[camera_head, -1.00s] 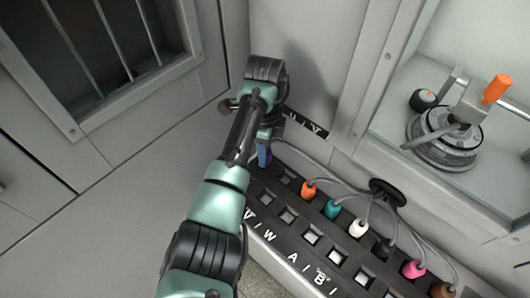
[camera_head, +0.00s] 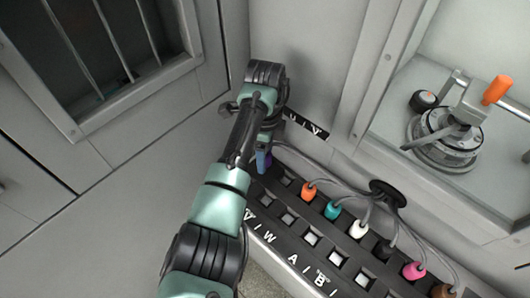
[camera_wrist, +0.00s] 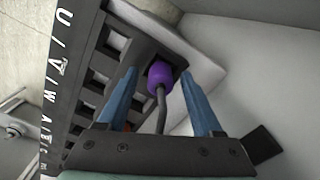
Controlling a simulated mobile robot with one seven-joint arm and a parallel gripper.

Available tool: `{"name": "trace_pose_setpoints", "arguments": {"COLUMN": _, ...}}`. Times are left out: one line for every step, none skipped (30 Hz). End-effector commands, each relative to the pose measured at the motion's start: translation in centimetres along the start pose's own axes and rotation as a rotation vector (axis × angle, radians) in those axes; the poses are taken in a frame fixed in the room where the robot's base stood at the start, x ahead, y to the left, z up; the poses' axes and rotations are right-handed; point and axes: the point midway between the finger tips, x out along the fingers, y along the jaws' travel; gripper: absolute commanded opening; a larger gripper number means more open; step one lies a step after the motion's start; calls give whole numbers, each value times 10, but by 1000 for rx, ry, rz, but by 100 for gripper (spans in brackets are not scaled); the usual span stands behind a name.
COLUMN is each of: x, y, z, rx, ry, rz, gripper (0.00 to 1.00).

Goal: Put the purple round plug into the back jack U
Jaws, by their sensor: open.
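The purple round plug (camera_wrist: 160,76) shows in the wrist view at the top end of the black jack panel (camera_wrist: 92,58), its grey cable running down towards my gripper. My gripper (camera_wrist: 158,72) is open, one blue finger on each side of the plug, with visible gaps. The plug's lower end is at a recess in the panel; I cannot tell whether it is seated. The label strip (camera_wrist: 60,60) has U at its top end. In the head view my gripper (camera_head: 263,158) is at the panel's far left end, where my arm hides most of the plug and the jacks there.
Orange (camera_head: 308,191), teal (camera_head: 332,209), white (camera_head: 358,228) and further plugs line the panel's back row, their cables rising to a black grommet (camera_head: 388,192). Square front openings are empty. A wall stands close behind. A clamp device (camera_head: 448,135) sits in an alcove at right.

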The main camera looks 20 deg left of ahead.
Motion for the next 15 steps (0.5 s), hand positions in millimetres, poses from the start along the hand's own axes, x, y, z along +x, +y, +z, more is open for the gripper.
{"name": "trace_pose_setpoints", "arguments": {"x": -7, "y": -1, "z": 0, "rx": 0, "ry": 0, "rz": -3, "gripper": 67}}
{"name": "trace_pose_setpoints", "arguments": {"x": -11, "y": -1, "z": 0, "rx": 0, "ry": 0, "rz": -4, "gripper": 67}}
{"name": "trace_pose_setpoints", "arguments": {"x": -18, "y": -1, "z": 0, "rx": 0, "ry": 0, "rz": -5, "gripper": 67}}
{"name": "trace_pose_setpoints", "arguments": {"x": -24, "y": -1, "z": 0, "rx": 0, "ry": 0, "rz": -6, "gripper": 67}}
{"name": "trace_pose_setpoints", "arguments": {"x": -30, "y": -2, "z": 0, "rx": 0, "ry": 0, "rz": -6, "gripper": 67}}
{"name": "trace_pose_setpoints", "arguments": {"x": -39, "y": -2, "z": 0, "rx": 0, "ry": 0, "rz": -7, "gripper": 67}}
{"name": "trace_pose_setpoints", "arguments": {"x": -46, "y": -2, "z": 0, "rx": 0, "ry": -1, "rz": -7, "gripper": 67}}
{"name": "trace_pose_setpoints", "arguments": {"x": -52, "y": -2, "z": 0, "rx": 0, "ry": -1, "rz": -6, "gripper": 67}}
{"name": "trace_pose_setpoints", "arguments": {"x": -61, "y": -2, "z": 0, "rx": 1, "ry": -1, "rz": -6, "gripper": 67}}
{"name": "trace_pose_setpoints", "arguments": {"x": -68, "y": -2, "z": 0, "rx": 0, "ry": -1, "rz": -7, "gripper": 67}}
{"name": "trace_pose_setpoints", "arguments": {"x": -74, "y": -2, "z": 0, "rx": 0, "ry": -1, "rz": -6, "gripper": 67}}
{"name": "trace_pose_setpoints", "arguments": {"x": -82, "y": -2, "z": 0, "rx": -1, "ry": -1, "rz": -6, "gripper": 67}}
{"name": "trace_pose_setpoints", "arguments": {"x": -88, "y": -2, "z": 0, "rx": -1, "ry": -1, "rz": -6, "gripper": 67}}
{"name": "trace_pose_setpoints", "arguments": {"x": -93, "y": -1, "z": 0, "rx": -1, "ry": -1, "rz": -5, "gripper": 67}}
{"name": "trace_pose_setpoints", "arguments": {"x": -99, "y": -1, "z": 0, "rx": -1, "ry": -1, "rz": -5, "gripper": 67}}
